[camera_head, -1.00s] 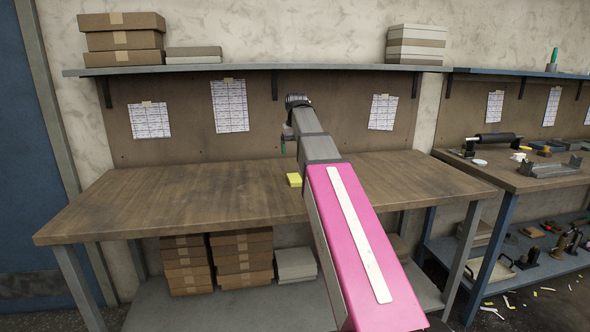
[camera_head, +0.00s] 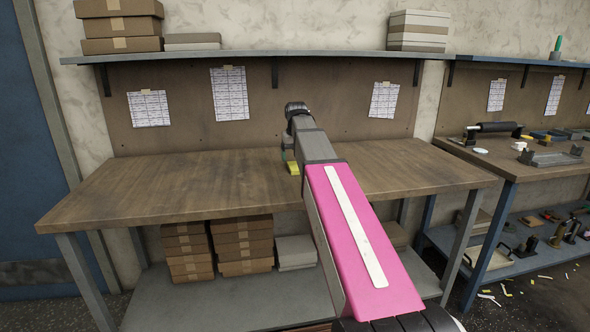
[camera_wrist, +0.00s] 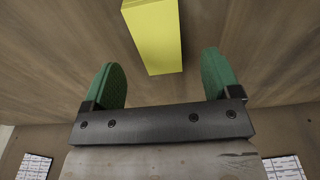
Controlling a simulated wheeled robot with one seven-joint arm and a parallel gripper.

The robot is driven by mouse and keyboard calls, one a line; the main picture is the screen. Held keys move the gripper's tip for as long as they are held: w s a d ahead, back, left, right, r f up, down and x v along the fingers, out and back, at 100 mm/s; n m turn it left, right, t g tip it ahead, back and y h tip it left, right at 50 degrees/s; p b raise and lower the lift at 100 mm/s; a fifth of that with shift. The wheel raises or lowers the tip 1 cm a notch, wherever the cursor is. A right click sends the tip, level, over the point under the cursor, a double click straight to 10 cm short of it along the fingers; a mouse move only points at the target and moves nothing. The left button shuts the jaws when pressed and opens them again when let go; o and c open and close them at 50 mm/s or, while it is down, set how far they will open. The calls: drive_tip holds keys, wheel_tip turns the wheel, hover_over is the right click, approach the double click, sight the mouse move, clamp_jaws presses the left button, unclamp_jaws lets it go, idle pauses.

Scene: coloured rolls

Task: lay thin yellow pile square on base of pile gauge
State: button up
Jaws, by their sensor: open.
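A yellow block (camera_head: 293,168), the only yellow piece I see on the near bench, lies on its wooden top, partly hidden by my arm. In the wrist view the yellow block (camera_wrist: 153,38) shows a long bright face, its far end cut off by the frame's top edge. My gripper (camera_wrist: 161,66) is open and empty, its green fingers to either side of the block's near end, with gaps. In the head view only a bit of green finger (camera_head: 284,155) shows beside the arm. I cannot pick out a pile gauge for certain.
The near bench top (camera_head: 180,190) is otherwise bare. A shelf (camera_head: 260,57) with boxes hangs above it. The right bench (camera_head: 480,165) holds a black roller (camera_head: 495,127), a grey fixture (camera_head: 550,158) and small items. Cartons (camera_head: 240,245) stand below.

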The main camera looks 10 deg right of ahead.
sight(295, 166)
drive_tip(key=f, duration=0.4)
drive_tip(key=shift+w, duration=0.2)
drive_tip(key=c, duration=1)
drive_tip(key=shift+r, duration=0.1)
